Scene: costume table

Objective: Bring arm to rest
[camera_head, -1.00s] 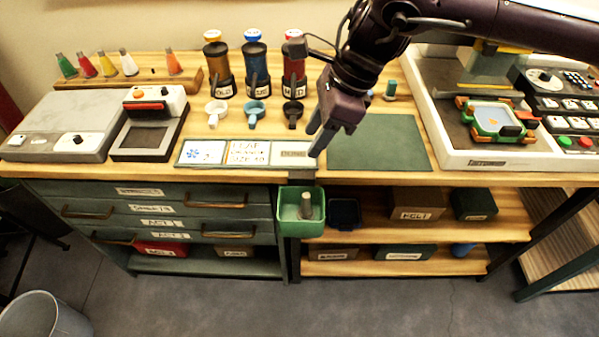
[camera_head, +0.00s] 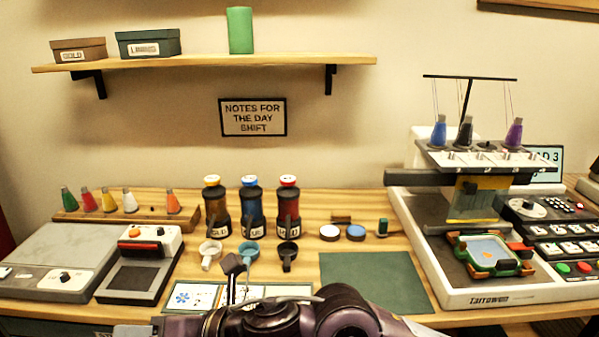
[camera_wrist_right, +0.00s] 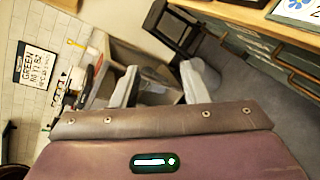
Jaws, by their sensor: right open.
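My right arm lies low across the bottom of the head view, in front of the worktable (camera_head: 370,208). In the right wrist view my right gripper (camera_wrist_right: 159,74) shows two pale fingers spread apart with nothing held between them. The gripper points away from the tabletop, over the floor area beside the table's drawers. My left gripper is in neither current view.
Cards (camera_head: 193,296) and a green mat (camera_head: 372,280) lie near the table's front edge. Several bottles (camera_head: 252,212) stand behind them. An embroidery machine (camera_head: 478,160) stands at right. The wrist view shows a sign (camera_wrist_right: 37,67) and a dark stool-like object (camera_wrist_right: 170,28).

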